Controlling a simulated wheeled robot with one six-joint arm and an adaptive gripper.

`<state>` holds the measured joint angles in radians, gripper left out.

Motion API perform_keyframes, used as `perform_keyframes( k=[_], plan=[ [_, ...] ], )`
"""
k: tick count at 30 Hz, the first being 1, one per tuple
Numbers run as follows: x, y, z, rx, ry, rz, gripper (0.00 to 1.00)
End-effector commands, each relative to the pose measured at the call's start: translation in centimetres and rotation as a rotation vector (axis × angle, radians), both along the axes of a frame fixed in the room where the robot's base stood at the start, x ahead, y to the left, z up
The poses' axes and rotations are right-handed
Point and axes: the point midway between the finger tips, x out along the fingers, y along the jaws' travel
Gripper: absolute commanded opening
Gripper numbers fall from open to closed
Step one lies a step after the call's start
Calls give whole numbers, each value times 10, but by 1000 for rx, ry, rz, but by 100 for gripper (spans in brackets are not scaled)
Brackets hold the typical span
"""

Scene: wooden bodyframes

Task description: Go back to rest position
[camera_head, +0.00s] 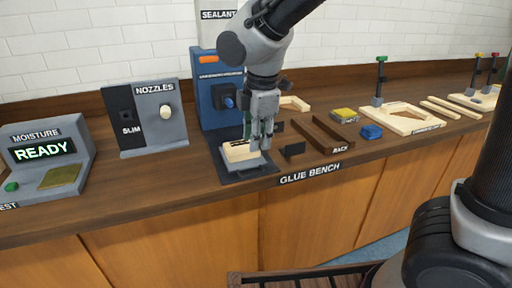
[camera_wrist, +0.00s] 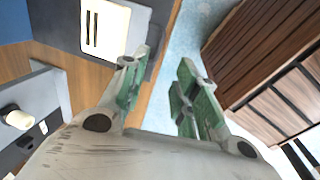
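My gripper (camera_head: 260,138) points down over the front of the glue bench station in the head view. In the wrist view its two green-padded fingers (camera_wrist: 165,72) stand apart, with only pale blue floor visible between them.
The nozzle stand (camera_head: 154,120) and moisture tester (camera_head: 45,155) stand to the left. A dark slatted surface (camera_head: 300,280) is below the bench.

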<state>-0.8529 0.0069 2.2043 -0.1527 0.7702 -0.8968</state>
Motion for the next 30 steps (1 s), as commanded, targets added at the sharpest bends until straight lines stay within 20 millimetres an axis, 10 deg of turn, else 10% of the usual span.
perform_keyframes(
  k=[17,30],
  plan=[
    [-11,-10,-6,7,47,-227,30],
    [-78,-192,26,193,112,-1252,30]
  ],
)
